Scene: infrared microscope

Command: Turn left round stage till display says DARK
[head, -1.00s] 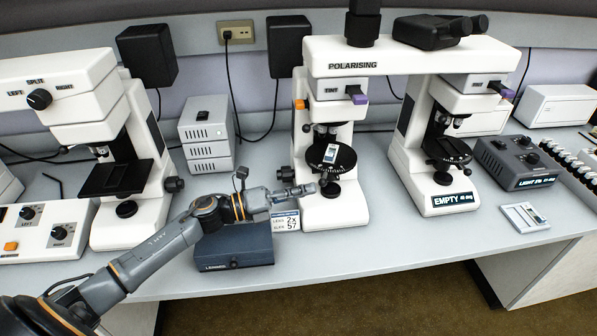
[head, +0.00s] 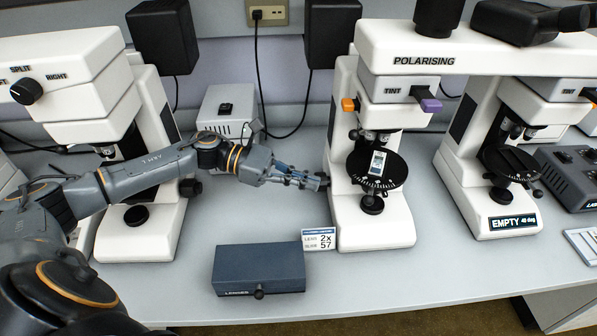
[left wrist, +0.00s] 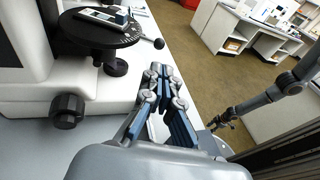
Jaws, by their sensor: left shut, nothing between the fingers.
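The left round stage (head: 399,169) is a dark disc with white marks under the polarising microscope, carrying a pale slide (head: 378,163). In the left wrist view the stage (left wrist: 92,35) is at upper left, and a short rod with a black ball knob (left wrist: 159,43) juts from its rim. My left gripper (head: 322,182) is shut and empty, left of the stage beside the microscope's column and apart from the disc. Its fingers (left wrist: 166,72) meet in the left wrist view. The display (head: 513,222) reads EMPTY with 45 deg. My right gripper is small and unclear in the left wrist view (left wrist: 220,122).
A dark blue lenses box (head: 258,270) and a small card (head: 318,239) are on the bench below my left gripper. A second round stage (head: 526,166) stands to the right. A side knob (left wrist: 67,110) sticks out beside my left gripper. The front bench is mostly clear.

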